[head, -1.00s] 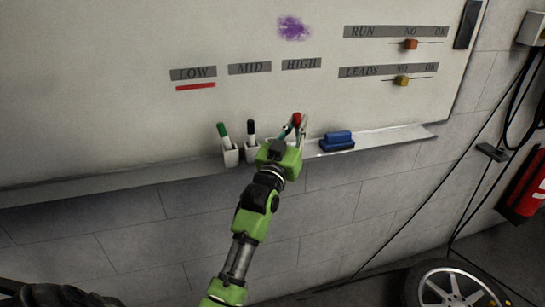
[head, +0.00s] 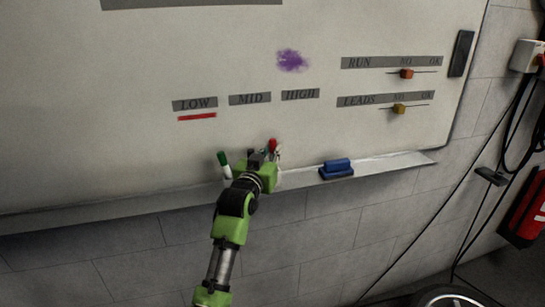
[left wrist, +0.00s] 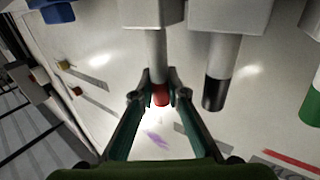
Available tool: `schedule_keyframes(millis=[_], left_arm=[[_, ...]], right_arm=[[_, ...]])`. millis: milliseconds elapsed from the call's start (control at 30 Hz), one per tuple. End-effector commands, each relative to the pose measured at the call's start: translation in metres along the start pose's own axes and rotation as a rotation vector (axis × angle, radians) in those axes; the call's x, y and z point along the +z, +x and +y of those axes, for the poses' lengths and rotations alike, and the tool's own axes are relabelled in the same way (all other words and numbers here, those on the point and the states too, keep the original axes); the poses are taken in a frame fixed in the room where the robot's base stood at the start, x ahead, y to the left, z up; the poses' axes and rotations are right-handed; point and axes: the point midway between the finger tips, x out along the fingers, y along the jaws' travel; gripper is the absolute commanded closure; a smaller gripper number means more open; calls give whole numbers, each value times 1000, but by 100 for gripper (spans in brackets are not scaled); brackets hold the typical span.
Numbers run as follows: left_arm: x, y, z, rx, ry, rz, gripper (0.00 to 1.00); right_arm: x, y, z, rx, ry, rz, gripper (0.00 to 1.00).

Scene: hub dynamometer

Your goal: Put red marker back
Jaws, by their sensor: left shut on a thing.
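The red marker has a white body and a red cap (head: 272,145); it also shows in the left wrist view (left wrist: 159,96). My left gripper (head: 264,156) is shut on it near the cap, with a finger on each side in the left wrist view (left wrist: 160,88). The marker's other end disappears at the mouth of a white cup (left wrist: 152,12); how deep it sits I cannot tell. My gripper mostly hides this cup in the head view. My right gripper is not in view.
A black-capped marker (left wrist: 215,92) stands in the neighbouring cup (left wrist: 230,14). A green-capped marker (head: 224,164) is farther left. A blue eraser (head: 337,168) lies on the ledge (head: 395,163) to the right. The whiteboard (head: 140,60) is close behind.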

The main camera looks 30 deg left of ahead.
Motion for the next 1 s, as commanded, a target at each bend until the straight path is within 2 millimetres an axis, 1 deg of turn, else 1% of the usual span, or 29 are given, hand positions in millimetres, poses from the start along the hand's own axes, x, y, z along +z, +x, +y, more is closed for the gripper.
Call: schedule_keyframes(millis=[33,133,500,533,900,1000], left_arm=[[9,0,0,1,0,-5,100],[20,0,0,1,0,-4,100],[26,0,0,0,0,-1,100],[25,0,0,0,0,0,80],[22,-1,0,0,0,0,80],[25,-8,0,1,0,-1,80]], right_arm=[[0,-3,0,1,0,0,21],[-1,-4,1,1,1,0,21],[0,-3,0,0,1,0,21],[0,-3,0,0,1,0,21],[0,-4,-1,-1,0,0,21],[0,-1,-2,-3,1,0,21]])
